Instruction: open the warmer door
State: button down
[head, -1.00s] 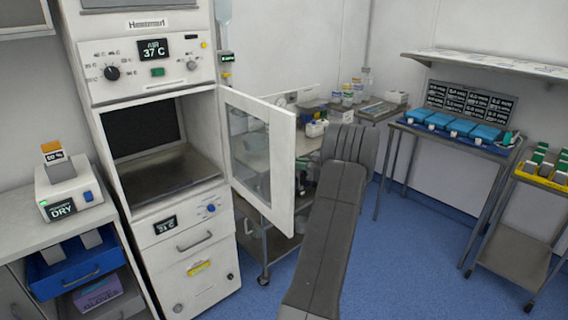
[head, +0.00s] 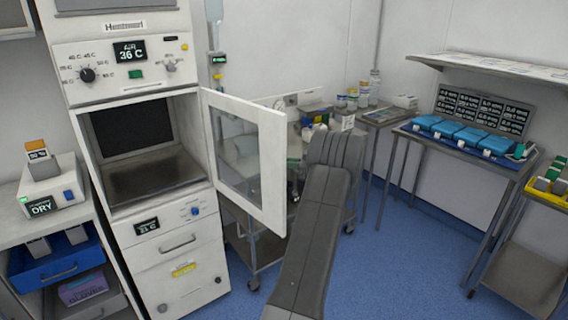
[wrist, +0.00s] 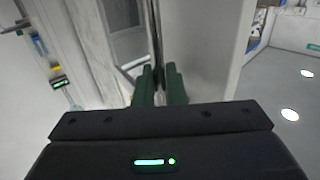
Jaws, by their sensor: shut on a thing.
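The warmer (head: 160,240) is the tall white cabinet at the left of the head view. Its door (head: 270,165), white-framed with a glass pane, stands swung well open to the right. The warmer's dark cavity (head: 135,130) shows empty. In the wrist view, my gripper's green fingers (wrist: 160,86) are shut on a thin upright bar, which looks like the door handle (wrist: 154,35). The pale door panel (wrist: 205,50) is just to the right of it.
A steel trolley (head: 262,250) stands behind the door. A counter with a small white device (head: 52,190) is left of the warmer, above an open blue drawer (head: 60,268). A steel table with blue packs (head: 465,138) stands at the right. Blue floor (head: 395,270) is open between.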

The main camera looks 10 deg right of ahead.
jog(key=shift+a+r, duration=0.1)
jog(key=c, duration=1.9)
grip_release()
jog(key=shift+a, duration=0.15)
jog(key=b+v, duration=0.2)
jog(key=v, duration=1.1)
jog(key=shift+s+d+b, duration=0.1)
jog(key=shift+d+b, duration=0.2)
jog(key=shift+d, duration=0.1)
jog(key=shift+a, duration=0.1)
jog(key=p+x, duration=0.2)
jog(key=x, duration=1.1)
jog(key=shift+a, duration=0.3)
jog(key=shift+p, duration=0.3)
